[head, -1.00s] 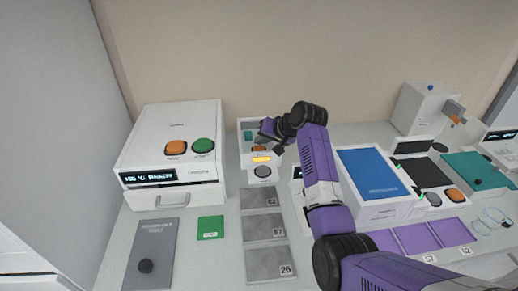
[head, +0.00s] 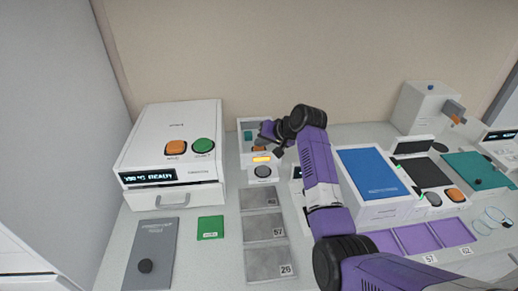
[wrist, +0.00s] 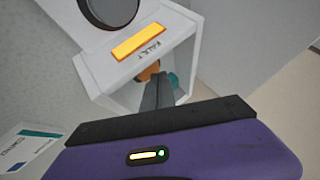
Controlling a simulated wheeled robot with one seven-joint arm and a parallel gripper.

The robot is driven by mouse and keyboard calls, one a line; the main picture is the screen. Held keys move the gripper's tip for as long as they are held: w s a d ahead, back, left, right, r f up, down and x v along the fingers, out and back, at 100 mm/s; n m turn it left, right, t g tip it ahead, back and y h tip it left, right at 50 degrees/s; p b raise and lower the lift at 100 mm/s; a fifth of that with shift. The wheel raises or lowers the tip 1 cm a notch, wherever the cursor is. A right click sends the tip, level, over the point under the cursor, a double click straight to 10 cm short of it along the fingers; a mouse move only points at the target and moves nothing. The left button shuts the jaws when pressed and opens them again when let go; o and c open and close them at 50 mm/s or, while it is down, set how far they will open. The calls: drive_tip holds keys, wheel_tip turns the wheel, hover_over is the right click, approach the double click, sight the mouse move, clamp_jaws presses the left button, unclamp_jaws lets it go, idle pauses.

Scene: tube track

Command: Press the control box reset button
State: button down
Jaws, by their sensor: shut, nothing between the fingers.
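The control box (head: 246,154) is a small white open-topped box at the back, beside the large white machine. Its amber display (head: 262,159) reads FAULT in the wrist view (wrist: 138,42). A dark round button (head: 263,171) sits on its front panel, partly cut off in the wrist view (wrist: 110,8). Inside the box are an orange round part (wrist: 148,71), partly hidden by my fingers, and a teal part (wrist: 173,80). Neither bears a readable label. My gripper (head: 279,150) is shut and empty, its fingertips at the box opening near the orange part. Contact cannot be told.
The large white machine (head: 170,140) with orange and green buttons stands left. Grey numbered plates (head: 264,227) lie in front of the box. A blue-topped box (head: 372,174) and purple trays (head: 418,237) are right of my arm. A wall closes off the back.

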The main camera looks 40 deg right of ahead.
drive_tip(key=shift+f, duration=0.5)
idle(0.6)
drive_tip(key=shift+r, duration=0.15)
drive_tip(key=shift+r+p, duration=0.75)
drive_tip(key=shift+r, duration=0.05)
wheel_tip(320, 180, up, 5)
drive_tip(key=p, duration=0.4)
drive_tip(key=shift+p, duration=0.3)
drive_tip(key=shift+s, duration=0.1)
idle(0.5)
